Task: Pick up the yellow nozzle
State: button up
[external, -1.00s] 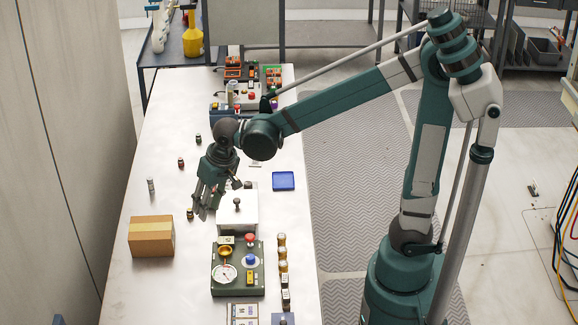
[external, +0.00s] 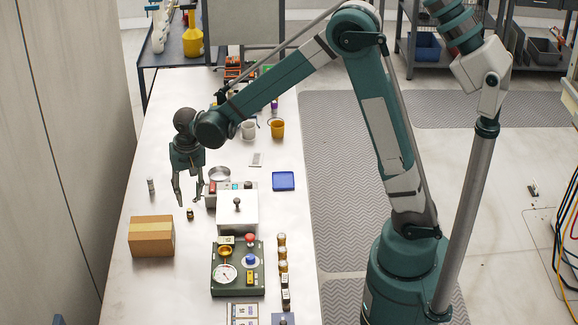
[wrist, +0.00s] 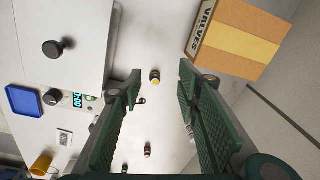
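The yellow nozzle (external: 190,214) is a small dark piece with a yellow end. It stands on the white table between the cardboard box and the white box. In the wrist view the yellow nozzle (wrist: 155,77) shows beyond and between my fingertips, touched by neither. My gripper (external: 188,202) points down just above and behind the nozzle, its two fingers spread wide. In the wrist view my gripper (wrist: 160,72) is open, with nothing held between the fingers.
A cardboard box (external: 151,237) stands left of the nozzle and a white box (external: 237,210) with a black knob stands right. A green gauge panel (external: 237,279) is in front. A red-topped piece (wrist: 147,150) and a grey piece (external: 151,186) stand nearby. A blue tray (external: 283,181) lies right.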

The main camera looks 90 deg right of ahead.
jog(key=m+p, duration=0.2)
jog(key=p, duration=0.1)
send_over(189, 209)
jog(key=f, duration=0.2)
jog(key=a+f, duration=0.1)
jog(key=shift+s+f+g, duration=0.15)
jog(key=shift+f+g, duration=0.2)
jog(key=shift+g, duration=0.05)
jog(key=shift+d+f, duration=0.5)
jog(key=shift+f, duration=0.05)
jog(key=shift+f, duration=0.1)
jog(key=shift+f, duration=1.2)
jog(key=shift+f, duration=0.1)
jog(key=shift+f, duration=2.5)
jog(key=c, duration=1)
